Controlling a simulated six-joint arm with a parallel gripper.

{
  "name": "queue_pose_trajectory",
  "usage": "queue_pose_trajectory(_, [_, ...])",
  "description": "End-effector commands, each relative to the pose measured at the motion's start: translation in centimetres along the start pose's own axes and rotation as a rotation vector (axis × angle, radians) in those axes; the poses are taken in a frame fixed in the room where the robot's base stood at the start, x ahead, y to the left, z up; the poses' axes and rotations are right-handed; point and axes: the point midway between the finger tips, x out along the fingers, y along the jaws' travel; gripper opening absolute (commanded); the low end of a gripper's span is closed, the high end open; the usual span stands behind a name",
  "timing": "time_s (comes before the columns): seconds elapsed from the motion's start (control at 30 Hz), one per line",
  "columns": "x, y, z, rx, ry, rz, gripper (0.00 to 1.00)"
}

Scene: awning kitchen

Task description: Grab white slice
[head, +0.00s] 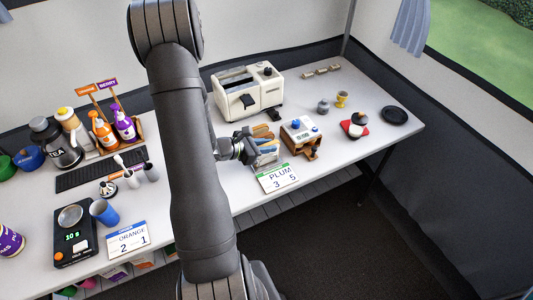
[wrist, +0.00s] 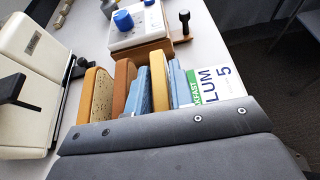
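Several bread slices stand upright in a blue rack (wrist: 177,82) beside the toaster. They are a tan slice with dark specks (wrist: 95,97), a brown slice (wrist: 123,85) and a yellow-tan slice (wrist: 158,84). None of them looks plainly white. In the head view the slices (head: 263,132) show at the right of my gripper (head: 243,150), which is close beside the rack. In the wrist view a grey part of my gripper crosses the lower picture and hides the near ends of the slices. Its fingertips and any gap between them do not show clearly.
A cream toaster (head: 247,91) stands behind the rack.

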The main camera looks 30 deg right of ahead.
Motion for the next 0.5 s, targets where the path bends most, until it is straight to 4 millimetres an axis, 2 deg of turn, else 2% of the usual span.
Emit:
queue_pose_trajectory(0.03, [-0.01, 0.0, 0.0, 0.0, 0.0, 0.0, 0.1])
queue_pose_trajectory(0.1, [-0.02, 0.0, 0.01, 0.0, 0.0, 0.0, 0.01])
queue_pose_trajectory(0.5, [-0.13, 0.01, 0.27, 0.001, -0.001, 0.0, 0.01])
